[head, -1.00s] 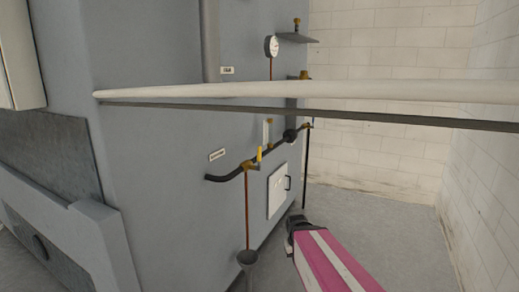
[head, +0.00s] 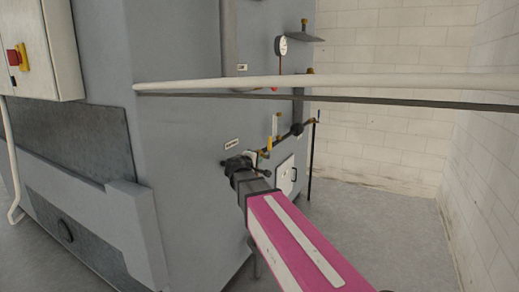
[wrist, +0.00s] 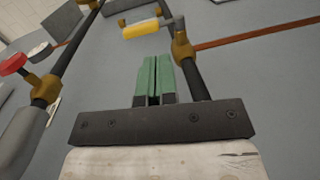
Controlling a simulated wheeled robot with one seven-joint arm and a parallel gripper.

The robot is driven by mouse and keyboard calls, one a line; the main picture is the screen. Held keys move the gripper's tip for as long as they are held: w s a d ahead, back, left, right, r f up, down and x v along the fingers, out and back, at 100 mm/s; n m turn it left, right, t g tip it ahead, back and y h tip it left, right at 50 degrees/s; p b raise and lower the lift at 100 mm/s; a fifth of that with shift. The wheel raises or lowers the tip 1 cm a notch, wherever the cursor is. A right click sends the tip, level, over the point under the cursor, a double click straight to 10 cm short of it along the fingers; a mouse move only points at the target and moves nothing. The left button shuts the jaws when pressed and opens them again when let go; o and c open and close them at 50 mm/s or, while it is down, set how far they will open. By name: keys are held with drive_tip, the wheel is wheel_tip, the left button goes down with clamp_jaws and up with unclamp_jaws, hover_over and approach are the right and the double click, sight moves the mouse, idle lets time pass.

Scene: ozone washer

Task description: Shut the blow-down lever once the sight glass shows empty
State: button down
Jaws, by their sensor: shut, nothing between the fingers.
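The blow-down lever (head: 270,144) has a yellow handle that stands upright from a brass valve on the black pipe. In the wrist view its yellow handle (wrist: 141,29) points left from the brass valve body (wrist: 182,46). My gripper (wrist: 154,78) has green fingers, shut and empty, just short of the valve and beside the black pipe; no contact with the handle shows. In the head view my gripper (head: 238,165) is at the pipe, left of and below the lever, its fingertips hidden. The sight glass (head: 275,125) is a pale upright tube above the pipe; its level is too small to read.
A long pale rail (head: 390,82) crosses in front of the grey machine. A white access panel (head: 286,175) is right of my arm. Floor (head: 390,215) is clear at right.

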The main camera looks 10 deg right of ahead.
sight(269, 144)
drive_tip(key=shift+n+t, duration=0.4)
drive_tip(key=shift+t, duration=0.2)
drive_tip(key=a+r, duration=0.2)
drive_tip(key=r, duration=0.1)
drive_tip(key=shift+a, duration=0.35)
drive_tip(key=shift+w, duration=0.1)
drive_tip(key=x, duration=1.4)
drive_tip(key=shift+d, duration=0.1)
